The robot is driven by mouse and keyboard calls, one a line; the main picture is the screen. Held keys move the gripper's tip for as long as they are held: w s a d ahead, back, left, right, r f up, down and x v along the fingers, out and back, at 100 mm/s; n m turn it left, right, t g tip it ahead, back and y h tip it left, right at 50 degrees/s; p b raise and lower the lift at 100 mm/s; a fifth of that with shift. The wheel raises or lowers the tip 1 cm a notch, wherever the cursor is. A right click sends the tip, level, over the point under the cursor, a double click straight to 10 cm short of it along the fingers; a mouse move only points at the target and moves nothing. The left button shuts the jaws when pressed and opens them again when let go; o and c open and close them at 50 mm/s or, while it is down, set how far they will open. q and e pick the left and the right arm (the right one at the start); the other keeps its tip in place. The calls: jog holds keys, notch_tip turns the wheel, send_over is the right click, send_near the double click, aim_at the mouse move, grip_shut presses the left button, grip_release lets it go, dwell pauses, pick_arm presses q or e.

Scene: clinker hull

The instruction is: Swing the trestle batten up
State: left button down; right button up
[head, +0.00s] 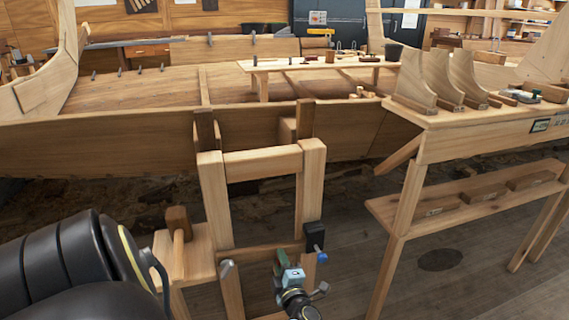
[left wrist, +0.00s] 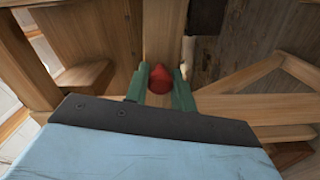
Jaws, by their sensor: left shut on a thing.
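The trestle (head: 262,163) is a pale wooden frame in the middle of the head view. A darker batten (head: 258,254) lies low and about level across its two legs. My left gripper (head: 282,258) is at the right half of the batten. In the left wrist view its green fingers (left wrist: 159,88) are shut on a red knob (left wrist: 159,78), with wood behind it. The fingers hide the knob's sides and its joint with the wood. A black block (head: 314,235) with a blue-tipped pin (head: 321,257) is on the right leg. My right gripper is not in view.
A wooden hull (head: 90,142) stands behind the trestle. A workbench (head: 480,125) with shaped blocks is at the right, with a shelf (head: 470,205) below. A small wooden stand (head: 185,255) with a mallet is left of the trestle. Open floor shows between trestle and bench.

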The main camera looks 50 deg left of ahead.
pick_arm(q)
jog(key=shift+r+n, duration=0.4)
jog(key=shift+r, duration=0.2)
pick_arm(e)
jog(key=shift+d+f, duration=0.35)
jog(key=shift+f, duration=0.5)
pick_arm(q)
jog(key=c, duration=1.2)
grip_release()
jog(key=shift+d, duration=0.1)
jog(key=shift+s+d+p, duration=0.1)
jog(key=shift+d+p, duration=0.1)
jog(key=shift+p, duration=0.15)
jog(key=p+v, duration=0.2)
jog(key=v, duration=1.1)
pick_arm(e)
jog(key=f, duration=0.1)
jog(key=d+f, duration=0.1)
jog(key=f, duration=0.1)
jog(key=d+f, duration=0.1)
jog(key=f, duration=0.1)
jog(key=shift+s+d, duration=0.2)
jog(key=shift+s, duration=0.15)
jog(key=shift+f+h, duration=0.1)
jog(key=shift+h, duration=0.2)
